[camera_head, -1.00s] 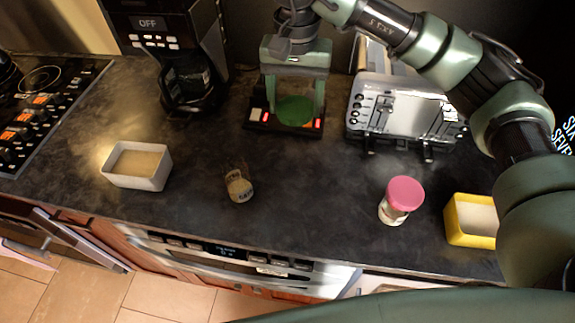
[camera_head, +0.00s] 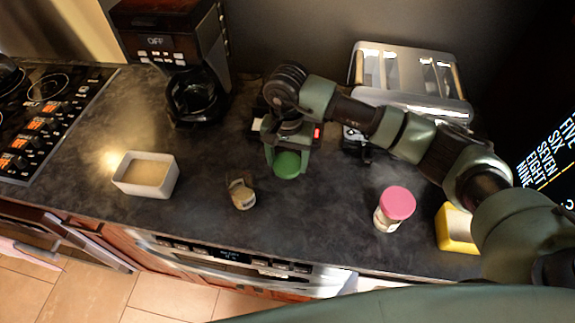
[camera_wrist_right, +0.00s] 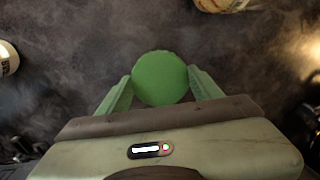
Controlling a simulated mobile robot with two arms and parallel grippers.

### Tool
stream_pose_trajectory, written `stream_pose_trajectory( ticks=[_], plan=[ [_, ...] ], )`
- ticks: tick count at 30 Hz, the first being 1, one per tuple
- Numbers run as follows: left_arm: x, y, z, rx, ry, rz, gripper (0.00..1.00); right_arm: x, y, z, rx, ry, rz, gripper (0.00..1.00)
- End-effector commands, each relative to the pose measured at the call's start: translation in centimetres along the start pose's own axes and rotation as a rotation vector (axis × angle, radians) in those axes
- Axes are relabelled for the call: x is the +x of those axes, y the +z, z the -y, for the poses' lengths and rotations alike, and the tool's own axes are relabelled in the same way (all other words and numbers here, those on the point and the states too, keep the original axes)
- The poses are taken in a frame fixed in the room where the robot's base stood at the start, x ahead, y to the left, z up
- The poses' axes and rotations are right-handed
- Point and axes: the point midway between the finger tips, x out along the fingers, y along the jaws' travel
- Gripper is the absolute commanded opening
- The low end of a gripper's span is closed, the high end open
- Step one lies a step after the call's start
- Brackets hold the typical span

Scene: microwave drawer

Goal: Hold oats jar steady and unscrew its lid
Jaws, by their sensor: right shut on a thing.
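A small glass jar with tan contents (camera_head: 241,194) stands left of the gripper. A jar with a pink lid (camera_head: 397,204) stands to the right. I cannot tell from labels which is the oats jar. My left gripper is not in view.
A white box with tan contents (camera_head: 146,175) is at left, and a yellow box (camera_head: 456,230) at right, partly behind my arm. A coffee maker (camera_head: 178,40) and a toaster (camera_head: 408,78) stand at the back. The dark counter between the jars is clear.

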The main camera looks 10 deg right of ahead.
Motion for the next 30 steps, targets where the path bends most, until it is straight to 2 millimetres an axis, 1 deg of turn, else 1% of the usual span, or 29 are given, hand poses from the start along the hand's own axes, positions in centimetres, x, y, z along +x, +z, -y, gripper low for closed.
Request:
stream_pose_trajectory(
  ticks=[4, 9, 11, 18, 22, 23, 24, 25, 30],
  plan=[
    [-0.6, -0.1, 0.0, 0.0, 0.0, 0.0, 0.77, 1.2, 0.1, -0.1, 0.0, 0.003, 0.002, 0.16],
    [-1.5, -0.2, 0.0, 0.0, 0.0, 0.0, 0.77, 3.7, 0.1, -0.1, 0.0, 0.004, 0.003, 0.16],
    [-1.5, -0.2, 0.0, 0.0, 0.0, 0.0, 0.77, 4.3, 0.1, -0.1, 0.0, 0.002, 0.002, 0.16],
    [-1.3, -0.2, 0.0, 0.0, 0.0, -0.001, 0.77, 4.5, 0.0, -0.1, -0.001, 0.001, -0.001, 0.16],
    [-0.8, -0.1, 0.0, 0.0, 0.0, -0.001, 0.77, 4.8, 0.0, -0.1, -0.001, 0.001, -0.001, 0.16],
    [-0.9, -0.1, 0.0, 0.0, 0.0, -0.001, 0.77, 4.8, 0.0, -0.1, -0.001, 0.001, -0.001, 0.68],
    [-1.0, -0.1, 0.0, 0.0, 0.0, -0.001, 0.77, 4.7, 0.0, -0.1, -0.001, 0.001, -0.001, 0.79],
    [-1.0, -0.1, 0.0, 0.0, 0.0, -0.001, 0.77, 4.7, 0.0, -0.1, -0.001, 0.001, -0.001, 0.87],
    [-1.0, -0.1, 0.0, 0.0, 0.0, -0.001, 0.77, 4.7, 0.0, -0.1, -0.001, 0.002, -0.001, 0.87]
  ],
)
